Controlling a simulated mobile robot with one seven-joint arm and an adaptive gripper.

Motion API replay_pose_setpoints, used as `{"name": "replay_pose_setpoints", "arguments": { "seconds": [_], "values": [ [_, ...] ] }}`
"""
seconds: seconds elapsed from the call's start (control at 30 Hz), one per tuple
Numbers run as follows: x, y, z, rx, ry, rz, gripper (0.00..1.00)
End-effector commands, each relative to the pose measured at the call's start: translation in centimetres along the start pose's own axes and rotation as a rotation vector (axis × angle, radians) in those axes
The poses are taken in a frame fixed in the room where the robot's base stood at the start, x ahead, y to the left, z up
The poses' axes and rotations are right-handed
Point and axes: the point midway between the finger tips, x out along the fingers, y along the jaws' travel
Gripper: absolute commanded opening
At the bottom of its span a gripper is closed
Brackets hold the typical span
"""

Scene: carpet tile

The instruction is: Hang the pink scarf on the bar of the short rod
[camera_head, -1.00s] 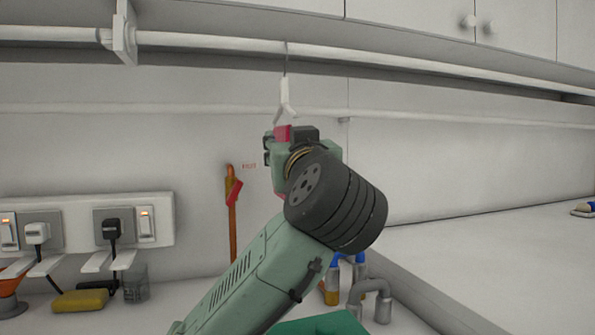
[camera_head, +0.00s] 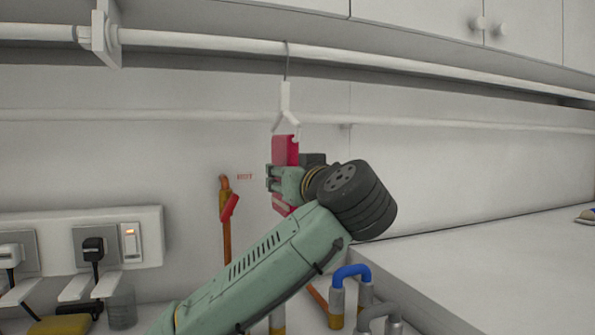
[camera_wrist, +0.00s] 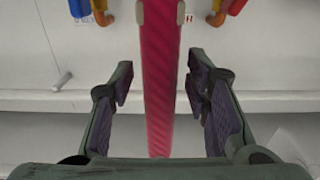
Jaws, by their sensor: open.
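The pink scarf (camera_head: 285,150) hangs just below a white hanger (camera_head: 285,112), its top at the hanger's lower end. Part of it shows under my gripper (camera_head: 271,179). In the wrist view the scarf (camera_wrist: 160,75) runs as a straight strip between the two fingers of my gripper (camera_wrist: 160,88). The fingers are open, with a gap on each side of the cloth. The hanger's thin hook goes up to the long white rail (camera_head: 220,42). My gripper hides the middle of the scarf. I cannot make out clearly how the scarf sits on the hanger's bar.
A white socket strip (camera_head: 150,236) with plugs is at lower left. A white counter (camera_head: 490,255) lies to the right.

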Motion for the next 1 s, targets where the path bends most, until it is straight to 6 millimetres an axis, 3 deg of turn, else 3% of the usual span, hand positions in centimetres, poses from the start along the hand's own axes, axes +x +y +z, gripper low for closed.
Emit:
{"name": "replay_pose_setpoints", "arguments": {
  "seconds": [0.1,0.3,0.67,1.0],
  "values": [
    [1.9,-0.1,-0.2,0.001,-0.002,-0.002,0.43],
    [3.8,0.0,-0.1,0.001,-0.001,0.000,0.43],
    [4.2,0.0,0.0,0.000,0.000,0.001,0.43],
    [4.2,0.0,0.0,0.000,0.000,0.001,0.20]
  ]
}}
